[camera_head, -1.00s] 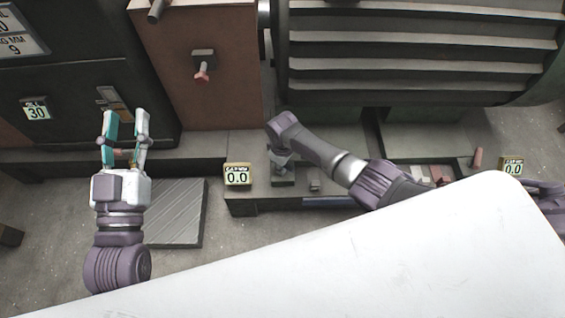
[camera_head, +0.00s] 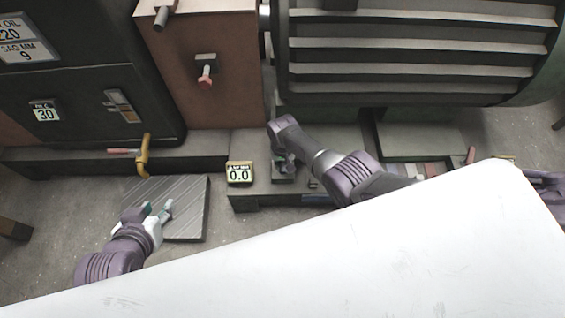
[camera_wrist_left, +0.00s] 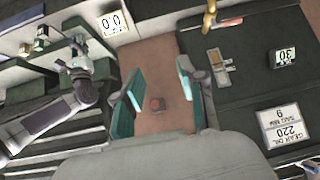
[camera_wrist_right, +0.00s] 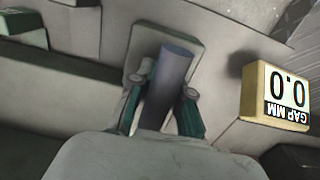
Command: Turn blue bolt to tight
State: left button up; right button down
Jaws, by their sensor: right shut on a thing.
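The blue bolt (camera_wrist_right: 168,80) shows in the right wrist view as a dull blue-grey cylinder standing out from a pale plate. My right gripper (camera_wrist_right: 165,92) has one finger on each side of it and is shut on it. In the head view the right gripper (camera_head: 284,166) is low beside the base block, and my arm hides the bolt there. My left gripper (camera_head: 157,207) is open and empty over the ribbed floor plate. In the left wrist view its fingers (camera_wrist_left: 160,72) stand apart with nothing between them.
A gauge reading 0.0 (camera_wrist_right: 278,97) stands beside the bolt; it also shows in the head view (camera_head: 239,173). A yellow handle (camera_head: 143,155) rises above the ledge on the left. A red-tipped fitting (camera_head: 206,78) juts from the brown panel. The ribbed plate (camera_head: 190,215) lies on the floor.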

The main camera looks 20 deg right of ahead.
jog(key=shift+w+r+m, duration=0.15)
jog(key=shift+m, duration=0.75)
jog(key=m, duration=0.2)
jog(key=shift+m, duration=0.4)
jog(key=shift+m+p, duration=0.3)
jog(key=shift+m, duration=0.5)
pick_arm(q)
jog(key=shift+s+a+f+g+y, duration=0.1)
jog(key=shift+s+a+f+g, duration=0.1)
jog(key=shift+s+f+g, duration=0.25)
jog(key=shift+s+a+f+g+y, duration=0.1)
jog(key=shift+s+a+g, duration=0.15)
jog(key=shift+s, duration=0.45)
jog(key=shift+s+a+f+g+y, duration=0.15)
jog(key=shift+s+f+g, duration=0.2)
jog(key=shift+s, duration=0.2)
pick_arm(e)
jog(key=shift+m, duration=1.7)
jog(key=c, duration=1.2)
grip_release()
pick_arm(q)
jog(key=shift+s, duration=0.15)
pick_arm(e)
jog(key=shift+o, duration=0.3)
